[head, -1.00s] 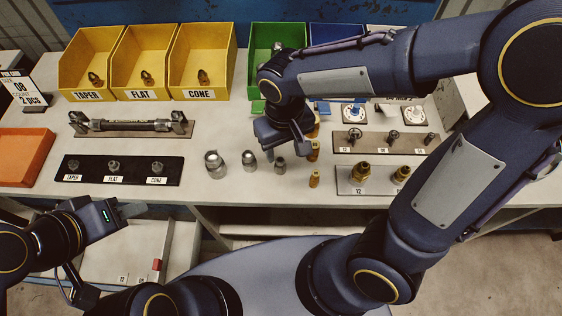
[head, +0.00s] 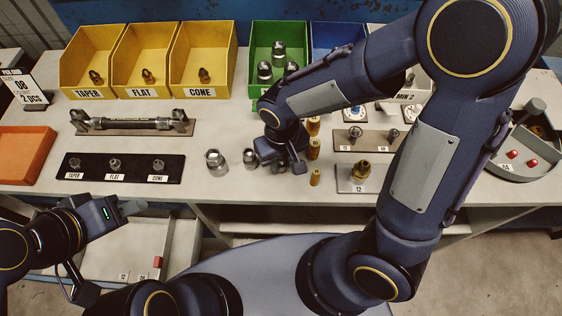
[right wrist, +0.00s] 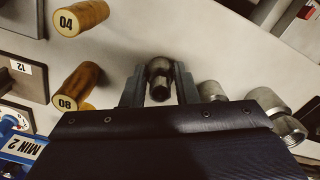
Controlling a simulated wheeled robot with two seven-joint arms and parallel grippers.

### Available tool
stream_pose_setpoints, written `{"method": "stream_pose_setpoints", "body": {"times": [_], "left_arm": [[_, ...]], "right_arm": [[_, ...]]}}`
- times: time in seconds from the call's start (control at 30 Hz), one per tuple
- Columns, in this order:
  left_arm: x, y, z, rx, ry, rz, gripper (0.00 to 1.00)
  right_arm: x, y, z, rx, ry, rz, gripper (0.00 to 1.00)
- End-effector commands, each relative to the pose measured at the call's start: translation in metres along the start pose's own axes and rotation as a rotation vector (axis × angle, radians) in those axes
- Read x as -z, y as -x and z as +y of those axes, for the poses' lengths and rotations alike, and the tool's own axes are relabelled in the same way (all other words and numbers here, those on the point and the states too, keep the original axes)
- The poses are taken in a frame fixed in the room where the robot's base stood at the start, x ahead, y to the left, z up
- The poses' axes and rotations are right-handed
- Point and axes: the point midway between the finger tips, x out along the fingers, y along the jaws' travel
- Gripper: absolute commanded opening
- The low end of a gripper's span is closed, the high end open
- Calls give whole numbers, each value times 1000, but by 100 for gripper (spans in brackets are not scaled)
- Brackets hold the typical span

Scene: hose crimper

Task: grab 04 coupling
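The smallest silver coupling stands on the bench; in the right wrist view this coupling (right wrist: 159,78) is between my right gripper's fingers, with a slim gap beside it. My right gripper (head: 285,166) is down over it in the head view and mostly hides it; it also shows in the right wrist view (right wrist: 159,82). Its fingers are apart and I see no firm grip. No number shows on the coupling. A medium coupling (head: 250,158) and a large coupling (head: 215,162) stand to its left. My left gripper (head: 132,207) is off the bench's front edge; its opening is unclear.
A peg marked 04 (right wrist: 80,18) and a peg marked 08 (right wrist: 76,86) stand close to my right gripper. A green bin (head: 265,83) holding several silver parts is behind. Yellow bins (head: 140,62) are at back left. A fitting plate (head: 345,178) is at right.

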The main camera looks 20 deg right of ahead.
Motion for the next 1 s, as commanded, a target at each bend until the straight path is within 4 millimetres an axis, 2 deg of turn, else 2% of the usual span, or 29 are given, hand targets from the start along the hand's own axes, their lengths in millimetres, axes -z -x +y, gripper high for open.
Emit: {"method": "stream_pose_setpoints", "body": {"times": [0.1,0.37,0.53,0.63,0.77,0.9,1.0], "left_arm": [[0,0,0,0,0,0,36],[0,0,0,0,0,0,36],[1,1,0,0,0,0,36],[1,2,1,0,0,0,36],[0,0,0,0,0,0,36],[-1,-2,-1,0,0,0,36],[-3,-6,-3,0,0,0,36]], "right_arm": [[0,0,0,0,0,0,3],[0,2,0,1,0,2,3],[1,15,0,2,0,5,3],[1,32,0,2,0,7,3],[-8,57,-20,3,7,8,3],[-20,90,-45,4,7,8,3],[-32,100,-68,0,9,4,3]]}}
